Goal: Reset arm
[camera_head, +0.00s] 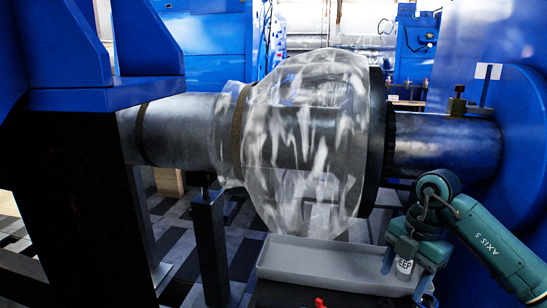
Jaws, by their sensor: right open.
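My right arm comes in from the right edge, teal and labelled. My right gripper (407,277) is at the lower right, beside the right end of a grey tray (300,275), with its fingers pointing down and apart. Nothing is seen held between them. A small pale piece with dark lettering (404,267) shows at the gripper; I cannot tell whether it is part of it. My left gripper is not in view.
A large motor shaft (180,130) runs across the view, its middle wrapped in clear plastic (305,140). A dark disc (377,135) stands right of the wrap. Blue machine housings (515,130) flank it. A black post (210,245) stands below. Tiled floor shows at lower left.

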